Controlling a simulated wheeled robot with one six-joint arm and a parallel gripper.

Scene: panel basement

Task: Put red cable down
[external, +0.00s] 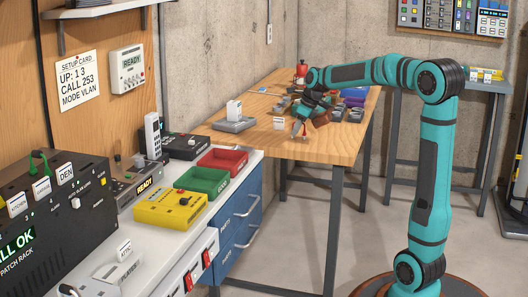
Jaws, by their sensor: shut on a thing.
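My gripper (301,122) hangs over the wooden table (320,147), fingers pointing down, close above its top. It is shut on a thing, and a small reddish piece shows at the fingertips. I take this piece to be the red cable, but it is too small for its shape or ends to be clear. I cannot tell whether it touches the table. My wrist hides part of the table behind it.
A grey device (233,122) stands left of my gripper, and a small white card (279,123) is close beside it. Dark parts and a blue stack (354,95) crowd the right. The table's front strip is clear. Green (204,181) and red (224,159) trays sit on the left bench.

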